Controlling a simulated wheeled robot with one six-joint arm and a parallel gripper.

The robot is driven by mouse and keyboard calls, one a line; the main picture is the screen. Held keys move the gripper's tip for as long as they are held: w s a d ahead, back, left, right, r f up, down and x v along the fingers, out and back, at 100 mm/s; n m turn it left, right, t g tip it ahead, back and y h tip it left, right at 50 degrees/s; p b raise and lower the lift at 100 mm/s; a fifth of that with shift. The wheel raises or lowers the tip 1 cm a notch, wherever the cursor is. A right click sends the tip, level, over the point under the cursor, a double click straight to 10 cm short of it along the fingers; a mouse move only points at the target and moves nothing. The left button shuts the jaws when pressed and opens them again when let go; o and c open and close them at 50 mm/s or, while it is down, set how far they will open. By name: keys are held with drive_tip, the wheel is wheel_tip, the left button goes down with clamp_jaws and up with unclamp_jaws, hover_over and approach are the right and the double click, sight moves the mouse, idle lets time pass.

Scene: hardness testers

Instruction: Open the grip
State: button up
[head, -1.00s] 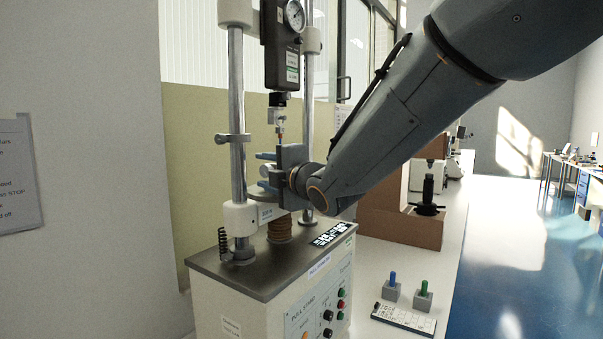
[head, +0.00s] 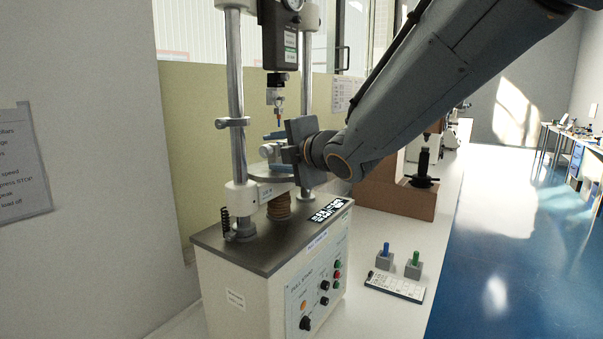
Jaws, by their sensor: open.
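The pull tester (head: 265,285) stands on the bench with a white base and two steel columns. Its upper grip (head: 276,96) hangs under the dark force gauge (head: 281,45), with a small thin piece (head: 279,113) below it. My gripper (head: 274,150) is between the columns, under that piece and above the white crosshead (head: 247,193). Its bluish fingers point left and are apart, around or in front of a small silver part (head: 266,151). I cannot tell whether they touch it. My gripper's body hides part of the lower grip.
Control knobs (head: 324,285) sit on the tester's front. A brown stand (head: 395,195) is behind my arm. Blue floor is open at right.

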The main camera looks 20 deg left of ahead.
drive_tip(key=b, duration=0.1)
drive_tip(key=s+d+b, duration=0.1)
drive_tip(key=b, duration=0.1)
drive_tip(key=shift+s+d+f+y, duration=0.1)
drive_tip(key=shift+d+f+y, duration=0.05)
drive_tip(key=shift+d+y, duration=0.15)
drive_tip(key=b, duration=0.2)
drive_tip(key=t+b, duration=0.1)
drive_tip(key=b, duration=0.1)
drive_tip(key=shift+a+f+m+y+b, duration=0.2)
drive_tip(key=shift+f+m+y+b, duration=0.1)
drive_tip(key=shift+y, duration=0.1)
drive_tip(key=shift+b, duration=0.45)
drive_tip(key=f+y+b, duration=0.1)
drive_tip(key=b, duration=0.4)
drive_tip(key=shift+m+t, duration=0.3)
drive_tip(key=shift+t, duration=0.1)
drive_tip(key=b, duration=0.3)
drive_tip(key=y+b, duration=0.1)
drive_tip(key=b, duration=0.1)
drive_tip(key=shift+s+d+f+m+t+b, duration=0.1)
drive_tip(key=shift+d+f+m+t+b, duration=0.2)
drive_tip(key=shift+f+t+b, duration=0.1)
